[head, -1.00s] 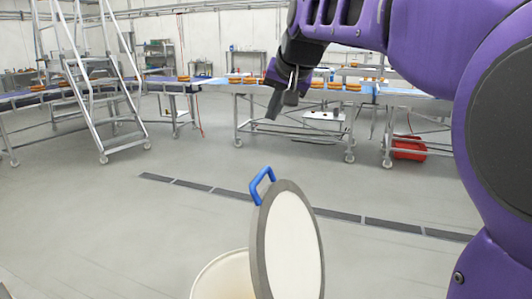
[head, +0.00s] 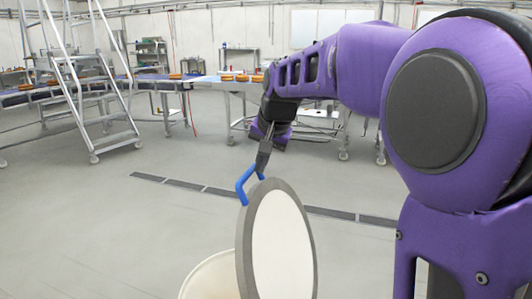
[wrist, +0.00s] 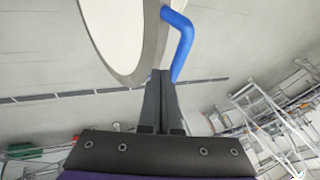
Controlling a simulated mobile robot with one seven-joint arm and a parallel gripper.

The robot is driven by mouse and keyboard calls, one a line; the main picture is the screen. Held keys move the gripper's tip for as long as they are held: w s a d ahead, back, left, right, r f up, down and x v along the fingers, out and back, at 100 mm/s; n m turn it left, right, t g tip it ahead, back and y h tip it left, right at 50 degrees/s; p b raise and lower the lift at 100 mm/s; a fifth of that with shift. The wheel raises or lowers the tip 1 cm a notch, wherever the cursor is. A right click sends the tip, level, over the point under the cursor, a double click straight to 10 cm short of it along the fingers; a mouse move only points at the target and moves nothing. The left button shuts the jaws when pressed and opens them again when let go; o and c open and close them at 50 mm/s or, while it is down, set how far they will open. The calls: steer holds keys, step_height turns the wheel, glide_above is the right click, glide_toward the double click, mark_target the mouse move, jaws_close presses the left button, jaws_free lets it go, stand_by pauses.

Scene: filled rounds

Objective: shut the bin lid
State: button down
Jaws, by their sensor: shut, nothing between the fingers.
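The bin lid (head: 283,245) stands raised, nearly upright, a round white disc with a grey rim. A blue handle (head: 243,186) sits on its upper edge. The cream bin (head: 207,278) is below it, only partly in view at the bottom of the head view. My gripper (head: 262,168) is shut and empty, with its fingertips close by the handle and the lid's top edge. In the wrist view, the closed fingers (wrist: 164,76) overlap the lid's grey rim beside the blue handle (wrist: 179,42). I cannot tell whether they touch.
A metal stair ladder (head: 88,90) on wheels stands at the back left. Conveyor tables (head: 235,85) with orange-brown rounds run along the back. A dark drain strip (head: 185,183) crosses the grey floor. The floor around the bin is clear.

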steer(key=shift+w+a+f, duration=0.2)
steer(key=shift+a+f, duration=0.15)
steer(key=shift+a, duration=0.15)
steer(key=shift+w+a+f, duration=0.2)
steer(key=shift+a+f, duration=0.1)
steer(key=shift+a, duration=0.15)
